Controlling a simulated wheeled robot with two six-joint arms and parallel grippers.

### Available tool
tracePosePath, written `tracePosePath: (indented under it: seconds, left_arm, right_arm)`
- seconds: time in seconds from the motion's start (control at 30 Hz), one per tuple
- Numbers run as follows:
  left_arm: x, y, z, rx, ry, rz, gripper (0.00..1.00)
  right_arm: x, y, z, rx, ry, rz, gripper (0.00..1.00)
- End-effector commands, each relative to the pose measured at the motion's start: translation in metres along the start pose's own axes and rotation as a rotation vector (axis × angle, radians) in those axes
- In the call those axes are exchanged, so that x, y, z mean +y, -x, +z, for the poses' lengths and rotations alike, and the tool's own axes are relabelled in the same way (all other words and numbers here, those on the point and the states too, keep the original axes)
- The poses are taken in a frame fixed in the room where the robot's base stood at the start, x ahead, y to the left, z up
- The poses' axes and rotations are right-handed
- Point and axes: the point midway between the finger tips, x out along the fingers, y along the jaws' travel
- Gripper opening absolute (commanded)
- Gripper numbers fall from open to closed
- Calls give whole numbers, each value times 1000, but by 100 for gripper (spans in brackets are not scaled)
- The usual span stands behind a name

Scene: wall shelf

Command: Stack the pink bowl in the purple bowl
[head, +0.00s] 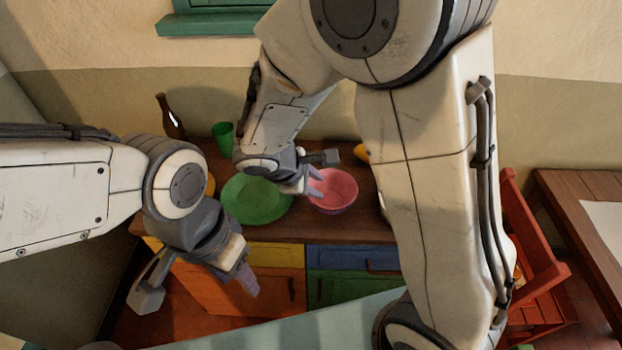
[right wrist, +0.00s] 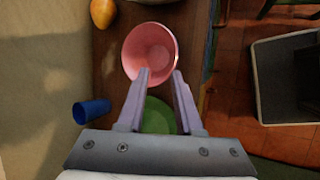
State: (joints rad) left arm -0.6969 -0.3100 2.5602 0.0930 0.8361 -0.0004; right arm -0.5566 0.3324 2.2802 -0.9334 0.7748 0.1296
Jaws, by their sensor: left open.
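The pink bowl (head: 333,191) stands upright on the wooden counter, right of a green plate (head: 252,203). It also shows in the right wrist view (right wrist: 150,52) and looks empty. My right gripper (head: 316,182) is open and empty at the bowl's left side. In the right wrist view its fingertips (right wrist: 161,73) are apart and overlap the bowl's near edge; I cannot tell whether they touch it. My left gripper (head: 246,280) is open and empty, pointing down in front of the cabinet.
A green cup (head: 223,135) and a brown bottle (head: 170,117) stand at the counter's back left. The right wrist view shows a blue cup (right wrist: 92,110) near the wall and an orange-yellow fruit (right wrist: 103,13). A red chair (head: 530,245) stands right of the counter.

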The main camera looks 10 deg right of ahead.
Motion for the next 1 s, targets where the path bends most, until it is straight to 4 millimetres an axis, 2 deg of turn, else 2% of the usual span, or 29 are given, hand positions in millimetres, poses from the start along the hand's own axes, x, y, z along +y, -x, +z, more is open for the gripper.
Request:
tracePosePath:
  seconds: [0.1,0.27,0.37,0.6,0.7,0.83,1.0]
  left_arm:
    - [0,0,0,0,0,0,50]
    - [0,0,0,0,0,0,50]
    - [0,0,0,0,0,0,50]
    - [0,0,0,0,0,0,50]
    - [0,0,0,0,0,0,50]
    - [0,0,0,0,0,0,50]
    - [0,0,0,0,0,0,50]
  right_arm:
    - [1,16,-1,3,-1,3,34]
    - [-6,31,3,12,-30,-21,34]
    - [-29,50,15,48,-121,-102,34]
    - [-117,114,38,200,-418,-430,34]
    - [-142,134,41,250,-496,-539,34]
    - [-157,148,41,281,-543,-614,34]
    - [-160,149,41,283,-550,-625,34]
